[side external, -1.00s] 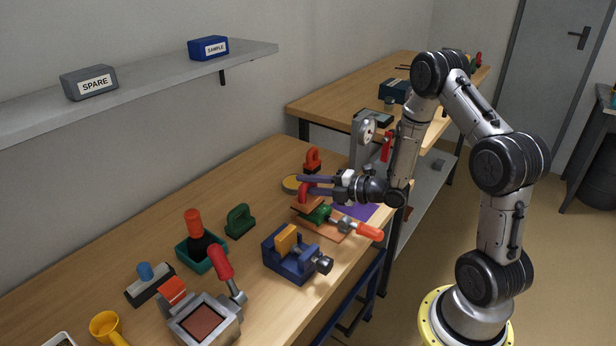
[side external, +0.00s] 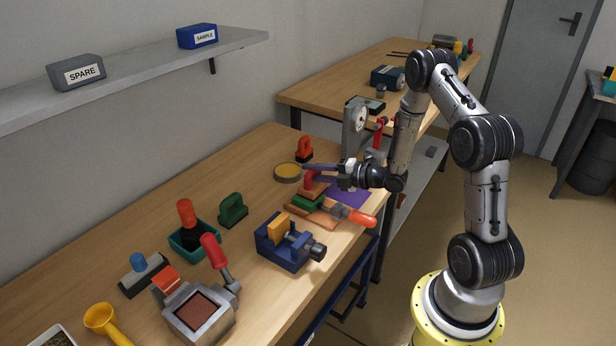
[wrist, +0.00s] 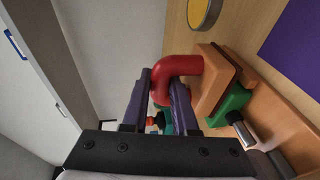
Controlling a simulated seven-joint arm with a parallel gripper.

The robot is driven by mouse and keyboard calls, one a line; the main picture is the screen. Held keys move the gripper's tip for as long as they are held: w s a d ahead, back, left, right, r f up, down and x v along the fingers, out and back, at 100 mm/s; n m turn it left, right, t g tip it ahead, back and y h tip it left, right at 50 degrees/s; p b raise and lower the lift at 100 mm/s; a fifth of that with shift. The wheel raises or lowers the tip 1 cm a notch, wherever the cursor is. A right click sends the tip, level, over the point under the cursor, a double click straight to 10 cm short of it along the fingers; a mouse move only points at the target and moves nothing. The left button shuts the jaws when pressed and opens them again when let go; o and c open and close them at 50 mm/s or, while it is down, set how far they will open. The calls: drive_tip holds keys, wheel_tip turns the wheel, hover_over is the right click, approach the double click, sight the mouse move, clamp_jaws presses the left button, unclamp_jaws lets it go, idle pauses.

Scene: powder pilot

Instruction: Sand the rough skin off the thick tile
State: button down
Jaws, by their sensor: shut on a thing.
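My gripper (side external: 306,171) is shut on the red curved handle (wrist: 183,68) of an orange-brown block (wrist: 212,82). In the wrist view the handle sits between the fingers. The block is right beside a green piece (wrist: 230,102), which also shows in the side view (side external: 305,203). I cannot tell whether they touch. The green piece is on an orange base plate (side external: 323,217) with an orange-handled screw clamp (side external: 360,219) at its right. A blue vise (side external: 278,252) nearer the camera holds a yellow-orange slab (side external: 279,228). Which piece is the thick tile is unclear.
A yellow-topped disc (side external: 287,172) lies behind the block, and a purple mat (side external: 350,194) lies right of it. A red-handled stamp-like tool (side external: 304,148), a green-handled block (side external: 232,209) and a teal tub (side external: 194,241) stand nearby.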

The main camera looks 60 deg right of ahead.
drive_tip(key=shift+d+f, duration=0.1)
drive_tip(key=shift+d, duration=0.55)
drive_tip(key=shift+a, duration=3.75)
wheel_tip(320, 180, up, 8)
drive_tip(key=shift+d, duration=0.1)
